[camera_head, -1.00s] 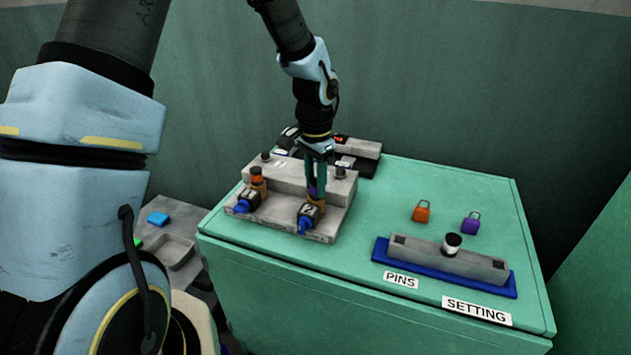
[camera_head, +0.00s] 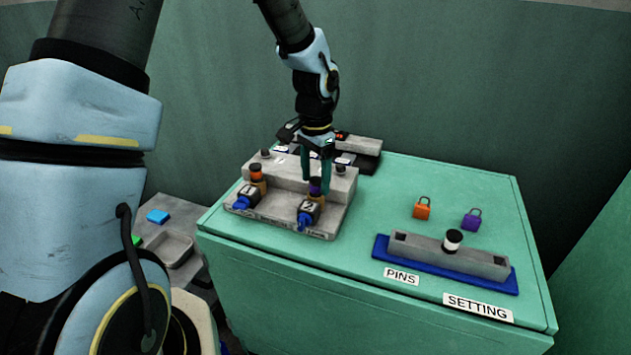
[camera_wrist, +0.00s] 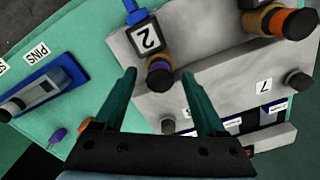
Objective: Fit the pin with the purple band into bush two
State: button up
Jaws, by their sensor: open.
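The pin with the purple band (camera_head: 315,186) stands upright in bush two, the brass-coloured bush (camera_head: 318,198) behind the clamp marked 2 (camera_head: 308,212). In the wrist view the pin's dark top with a purple edge (camera_wrist: 159,76) shows inside the bush's ring, beside the "2" block (camera_wrist: 148,38). How deep it sits I cannot tell. My gripper (camera_head: 316,187) is open above and around the pin. In the wrist view, the fingertips of my gripper (camera_wrist: 160,74) are spread on either side of the pin, apart from it.
A pin with an orange band (camera_head: 256,173) stands in the other bush on the same grey fixture (camera_head: 270,217). At right, a grey pin rack (camera_head: 480,262) holds a white-banded pin (camera_head: 453,240). An orange padlock (camera_head: 422,209) and a purple padlock (camera_head: 471,219) stand behind it.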

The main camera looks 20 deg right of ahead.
aim_at(315, 179)
notch_tip(315, 179, up, 10)
jog(key=b, duration=0.1)
jog(key=shift+f+b, duration=0.15)
jog(key=shift+b, duration=0.2)
